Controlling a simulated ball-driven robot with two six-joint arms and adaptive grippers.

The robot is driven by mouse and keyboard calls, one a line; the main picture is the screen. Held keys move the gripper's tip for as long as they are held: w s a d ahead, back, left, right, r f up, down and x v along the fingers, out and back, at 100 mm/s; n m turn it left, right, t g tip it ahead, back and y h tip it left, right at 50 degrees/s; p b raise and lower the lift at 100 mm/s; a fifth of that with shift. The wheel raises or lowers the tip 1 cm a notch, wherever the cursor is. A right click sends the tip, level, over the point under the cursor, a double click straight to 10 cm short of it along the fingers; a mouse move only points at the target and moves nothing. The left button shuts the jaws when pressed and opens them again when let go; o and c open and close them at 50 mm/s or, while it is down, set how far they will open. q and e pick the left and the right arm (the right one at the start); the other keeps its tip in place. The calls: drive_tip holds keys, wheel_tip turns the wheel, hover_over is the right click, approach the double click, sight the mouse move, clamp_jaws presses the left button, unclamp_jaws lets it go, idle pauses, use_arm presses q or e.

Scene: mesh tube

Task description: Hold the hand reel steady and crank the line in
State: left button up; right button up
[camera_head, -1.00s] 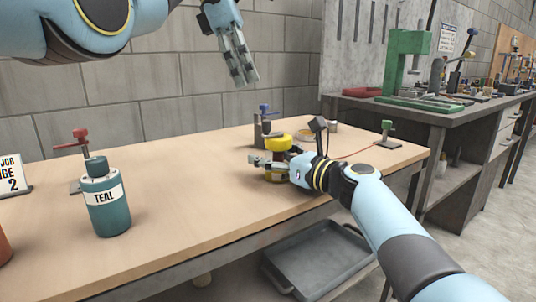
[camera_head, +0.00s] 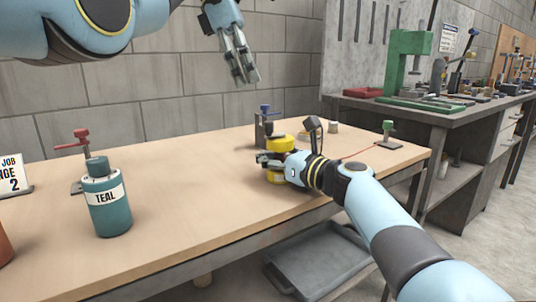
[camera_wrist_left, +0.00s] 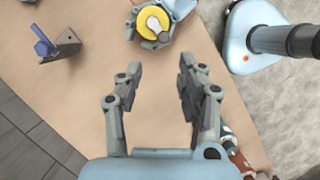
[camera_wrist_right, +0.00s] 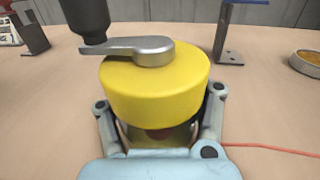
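The hand reel (camera_head: 282,146) stands upright on the workbench, with yellow flanges and a grey crank arm (camera_wrist_right: 142,50) on top. The crank's dark knob (camera_wrist_right: 86,18) points up at the far left in the right wrist view. My right gripper (camera_head: 268,160) is around the reel's waist below the top flange, fingers closed in on both sides; its fingertips are hidden behind the reel in the right wrist view (camera_wrist_right: 160,130). A thin red line (camera_head: 360,152) runs from the reel's side toward a green-topped post (camera_head: 387,135). My left gripper (camera_head: 244,74) is open and empty, high above the bench.
A blue-topped post (camera_head: 264,122) stands close behind the reel. A teal bottle (camera_head: 108,206), a red-topped post (camera_head: 81,143) and a sign (camera_head: 12,174) are at the left. The bench middle (camera_head: 190,185) is clear. A grey tray (camera_head: 320,262) lies below.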

use_arm(q)
drive_tip(key=shift+o, duration=0.3)
idle(0.4)
wheel_tip(320, 180, up, 6)
drive_tip(key=n+t+h, duration=0.2)
drive_tip(key=n+t, duration=0.2)
drive_tip(key=n, duration=0.1)
drive_tip(key=s+a+n+t+h, duration=0.1)
drive_tip(key=s+n+t, duration=0.1)
drive_tip(key=s, duration=0.1)
approach(270, 121)
drive_tip(key=shift+n+g, duration=0.3)
drive_tip(key=x, duration=1)
drive_tip(key=shift+w, duration=0.15)
drive_tip(key=shift+c, duration=0.5)
